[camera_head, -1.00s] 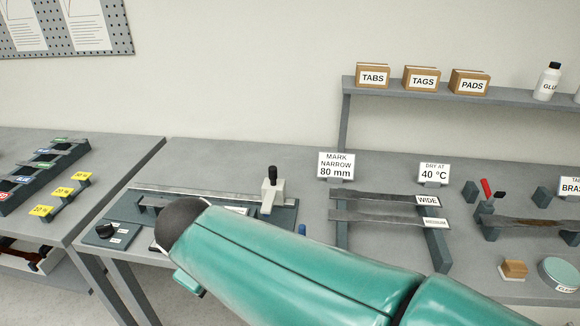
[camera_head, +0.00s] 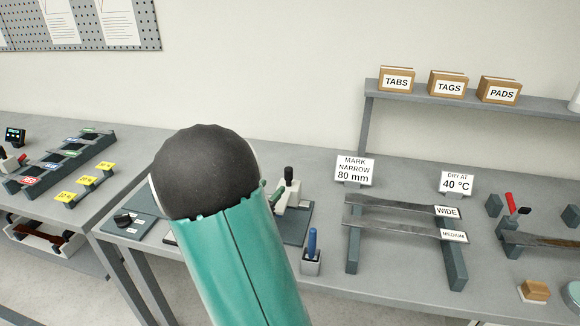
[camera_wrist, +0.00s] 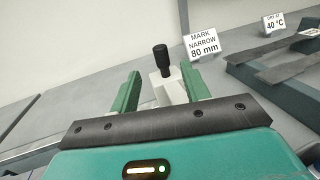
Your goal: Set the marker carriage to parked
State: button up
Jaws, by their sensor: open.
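The marker carriage (camera_head: 288,198) is a pale block with a black upright knob, on a dark base plate on the bench. My own arm covers much of that plate in the head view. In the wrist view the carriage (camera_wrist: 166,85) stands upright between and beyond the two green fingers of my gripper (camera_wrist: 160,90). The gripper is open, and the fingers do not appear to touch the carriage. Any parked mark on the rail cannot be read.
A sign reading "MARK NARROW 80 mm" (camera_head: 354,170) stands behind the plate. A blue-handled tool in a holder (camera_head: 311,250) and a rack with dark strips (camera_head: 400,215) are to the right. A small dial box (camera_head: 128,222) is at the left.

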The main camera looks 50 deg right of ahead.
aim_at(290, 167)
jog(key=d, duration=0.4)
jog(key=w+d, duration=0.1)
jog(key=d, duration=0.4)
jog(key=w+d, duration=0.1)
jog(key=d, duration=0.3)
jog(key=shift+d, duration=0.2)
jog(key=shift+c, duration=0.5)
grip_shut()
